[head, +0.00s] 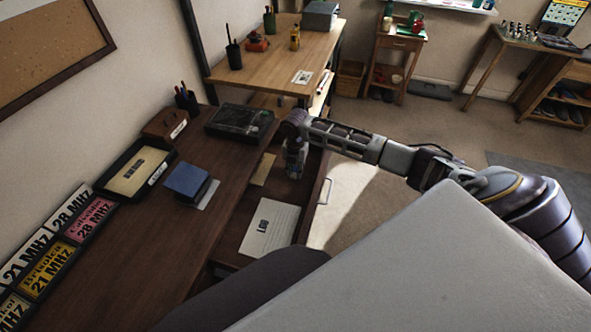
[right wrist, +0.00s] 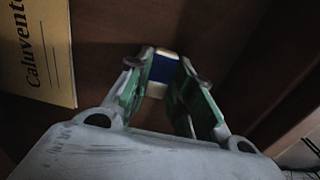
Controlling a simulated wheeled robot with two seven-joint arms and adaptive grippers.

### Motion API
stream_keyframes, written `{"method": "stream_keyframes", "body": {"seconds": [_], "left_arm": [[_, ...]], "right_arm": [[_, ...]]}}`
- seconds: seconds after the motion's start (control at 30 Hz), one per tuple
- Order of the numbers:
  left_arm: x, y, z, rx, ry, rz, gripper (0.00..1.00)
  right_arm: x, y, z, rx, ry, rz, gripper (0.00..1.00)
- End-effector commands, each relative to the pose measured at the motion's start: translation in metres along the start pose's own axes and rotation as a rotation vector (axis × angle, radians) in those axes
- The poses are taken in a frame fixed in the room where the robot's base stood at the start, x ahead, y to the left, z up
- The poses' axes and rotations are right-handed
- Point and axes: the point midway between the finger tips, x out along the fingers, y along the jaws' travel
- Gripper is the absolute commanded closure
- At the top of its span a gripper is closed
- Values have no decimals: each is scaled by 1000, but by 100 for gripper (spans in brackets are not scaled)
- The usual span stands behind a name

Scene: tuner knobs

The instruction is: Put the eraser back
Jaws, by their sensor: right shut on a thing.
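My right gripper (head: 295,172) reaches down into an open drawer (head: 232,258) at the desk's right side. In the right wrist view its green-padded fingers (right wrist: 163,85) are shut on the eraser (right wrist: 160,70), which is white with a blue sleeve. The eraser is just above or on the brown drawer bottom; I cannot tell which. In the head view the gripper hides the eraser. My left gripper is not in view.
The drawer holds a "LOG" card (head: 270,228) and a tan booklet (head: 263,169), which also shows in the right wrist view (right wrist: 45,50). On the desk are a blue box (head: 187,180), a black radio (head: 240,121) and a tray (head: 134,171). The drawer walls are close to the gripper.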

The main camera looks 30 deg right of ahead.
Motion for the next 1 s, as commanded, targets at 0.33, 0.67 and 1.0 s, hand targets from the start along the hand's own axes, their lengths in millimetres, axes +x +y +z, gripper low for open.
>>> {"method": "stream_keyframes", "body": {"seconds": [0.33, 0.67, 1.0], "left_arm": [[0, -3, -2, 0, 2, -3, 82], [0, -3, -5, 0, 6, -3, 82], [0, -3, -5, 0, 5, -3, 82]], "right_arm": [[1, 0, 0, 0, 0, -1, 96], [3, 0, 0, 0, 0, -1, 56], [1, 0, 0, 0, 0, 0, 56]]}}
